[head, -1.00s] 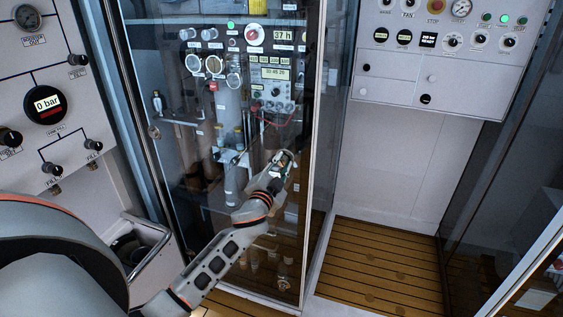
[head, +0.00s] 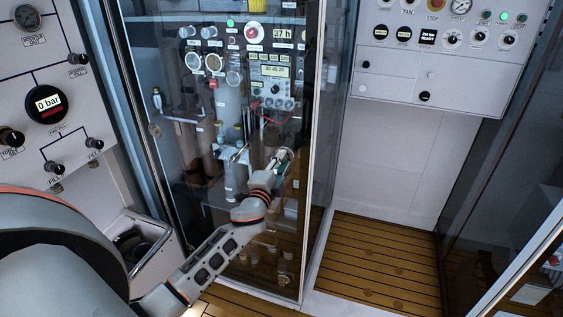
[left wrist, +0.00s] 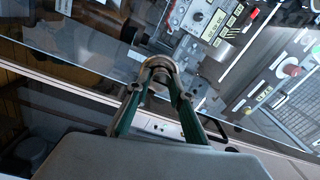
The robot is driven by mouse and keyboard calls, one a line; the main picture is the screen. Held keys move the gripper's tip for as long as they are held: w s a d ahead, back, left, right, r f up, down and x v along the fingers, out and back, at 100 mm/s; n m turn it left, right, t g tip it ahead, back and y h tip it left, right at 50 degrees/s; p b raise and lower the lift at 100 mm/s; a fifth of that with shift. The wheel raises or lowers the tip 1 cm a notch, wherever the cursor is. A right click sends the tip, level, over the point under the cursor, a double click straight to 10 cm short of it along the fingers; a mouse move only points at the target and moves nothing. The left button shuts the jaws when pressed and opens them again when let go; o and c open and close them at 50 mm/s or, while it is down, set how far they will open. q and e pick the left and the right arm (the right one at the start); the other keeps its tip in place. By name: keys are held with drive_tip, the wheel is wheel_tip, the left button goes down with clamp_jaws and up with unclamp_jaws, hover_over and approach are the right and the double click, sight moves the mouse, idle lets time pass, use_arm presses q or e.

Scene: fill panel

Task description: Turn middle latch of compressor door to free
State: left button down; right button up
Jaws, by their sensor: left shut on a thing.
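The compressor door (head: 297,225) is a tall glass door with a pale frame, in the middle of the head view, and it looks closed. My left gripper (head: 283,158) is in front of the lower right part of the glass. In the left wrist view the green fingers of my left gripper (left wrist: 156,80) come together on a small rounded metal piece (left wrist: 160,63), which I take to be the middle latch. The fingers cover part of it, so its turn angle cannot be told. In the head view the latch is hidden by the gripper. My right gripper is not in view.
Behind the glass are gauges, pipes and a lit control panel (head: 275,72). A gauge panel (head: 50,80) is at the left, with a metal-railed recess (head: 140,240) below. A white control panel (head: 440,60) hangs at the right, above free slatted wooden floor (head: 380,250).

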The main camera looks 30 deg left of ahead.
use_arm(q)
drive_tip(key=c, duration=1.8)
unclamp_jaws()
drive_tip(key=shift+o, duration=0.2)
drive_tip(key=v, duration=1.2)
drive_tip(key=shift+d, duration=0.1)
